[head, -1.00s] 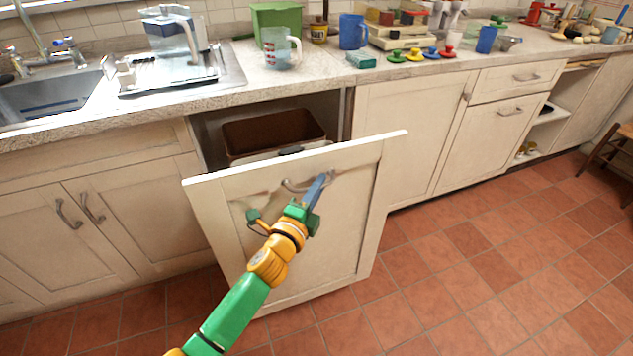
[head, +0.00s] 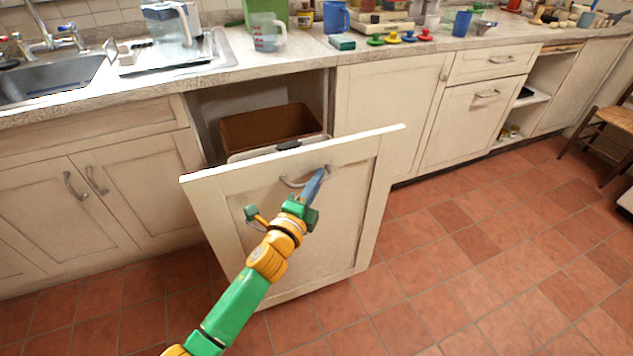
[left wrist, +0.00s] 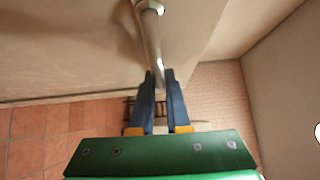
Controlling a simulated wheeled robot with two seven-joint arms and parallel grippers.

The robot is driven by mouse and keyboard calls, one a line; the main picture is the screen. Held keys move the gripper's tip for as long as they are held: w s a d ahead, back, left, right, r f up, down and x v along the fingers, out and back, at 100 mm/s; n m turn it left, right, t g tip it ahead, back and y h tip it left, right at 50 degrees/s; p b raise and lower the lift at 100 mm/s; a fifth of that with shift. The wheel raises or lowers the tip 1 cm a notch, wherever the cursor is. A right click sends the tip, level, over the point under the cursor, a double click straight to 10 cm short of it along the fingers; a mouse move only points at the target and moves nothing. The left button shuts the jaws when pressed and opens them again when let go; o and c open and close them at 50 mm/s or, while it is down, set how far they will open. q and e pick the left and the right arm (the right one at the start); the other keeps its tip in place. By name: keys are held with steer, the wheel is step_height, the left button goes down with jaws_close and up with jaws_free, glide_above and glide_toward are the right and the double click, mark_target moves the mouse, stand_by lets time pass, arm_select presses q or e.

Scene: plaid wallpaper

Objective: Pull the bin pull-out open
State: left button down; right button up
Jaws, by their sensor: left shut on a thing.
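The bin pull-out (head: 230,222) has a cream panel front and stands out from the cabinet row. Behind its front a brown bin (head: 270,127) shows in the opening. A curved metal handle (head: 296,182) sits near the top of the front. My left gripper (head: 318,180) is at the right part of the handle. In the left wrist view its blue fingers (left wrist: 159,80) are closed around the handle bar (left wrist: 152,38). My right gripper is not in view.
The counter (head: 300,62) above holds a measuring jug (head: 267,36), a blue mug (head: 336,17) and other items. A sink (head: 50,78) is at the left. The tiled floor (head: 470,260) to the right is clear up to a wooden chair (head: 600,135).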

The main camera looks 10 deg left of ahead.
arm_select(q)
steer(key=c, duration=0.9)
jaws_free()
steer(key=s, duration=0.3)
steer(key=s+a, duration=0.1)
steer(key=s, duration=0.3)
steer(key=shift+a, duration=0.15)
